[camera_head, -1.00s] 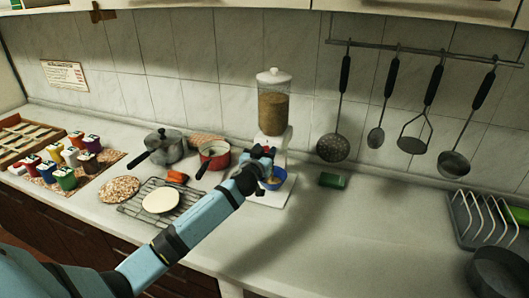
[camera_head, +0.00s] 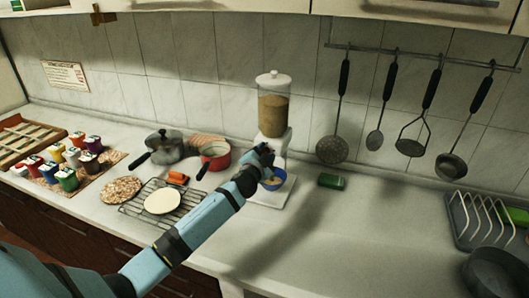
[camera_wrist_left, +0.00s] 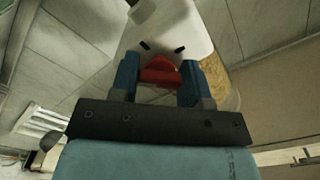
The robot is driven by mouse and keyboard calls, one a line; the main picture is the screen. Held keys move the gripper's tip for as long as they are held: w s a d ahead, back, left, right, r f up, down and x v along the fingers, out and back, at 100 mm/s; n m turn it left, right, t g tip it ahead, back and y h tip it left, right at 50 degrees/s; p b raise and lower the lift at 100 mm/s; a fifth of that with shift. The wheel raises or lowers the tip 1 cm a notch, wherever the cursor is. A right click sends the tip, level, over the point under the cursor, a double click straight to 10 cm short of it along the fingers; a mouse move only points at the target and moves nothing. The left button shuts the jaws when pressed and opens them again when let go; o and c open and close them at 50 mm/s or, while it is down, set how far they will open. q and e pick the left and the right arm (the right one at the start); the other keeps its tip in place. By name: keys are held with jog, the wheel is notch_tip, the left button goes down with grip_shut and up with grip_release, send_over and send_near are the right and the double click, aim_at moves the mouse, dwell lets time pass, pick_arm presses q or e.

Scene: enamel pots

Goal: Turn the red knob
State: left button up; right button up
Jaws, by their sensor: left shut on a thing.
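The red knob (camera_wrist_left: 160,72) is on the white front of the dispenser (camera_wrist_left: 172,22), between the two fingers of my left gripper (camera_wrist_left: 159,78) in the wrist view. The fingers are shut on it. In the head view the gripper (camera_head: 262,157) is at the front of the dispenser (camera_head: 275,125), below its clear jar of brown grain, and hides the knob. A blue bowl (camera_head: 278,182) with some light contents sits on the dispenser's base, just under the gripper. My right gripper is not in view.
A red pot (camera_head: 222,160) and a grey pot (camera_head: 170,150) stand left of the dispenser. A wire rack (camera_head: 135,209) with a pale disc lies nearer. A green sponge (camera_head: 331,181) lies to the right. Utensils hang on the wall. The counter at centre right is clear.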

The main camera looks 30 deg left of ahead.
pick_arm(q)
jog(key=m+p, duration=0.1)
jog(key=m, duration=0.3)
jog(key=shift+m, duration=0.3)
jog(key=shift+m+p, duration=0.45)
jog(key=shift+m, duration=1.45)
jog(key=o, duration=0.9)
jog(key=b+v, duration=0.1)
jog(key=v, duration=1.3)
jog(key=shift+a+f+b, duration=0.1)
jog(key=shift+b, duration=0.3)
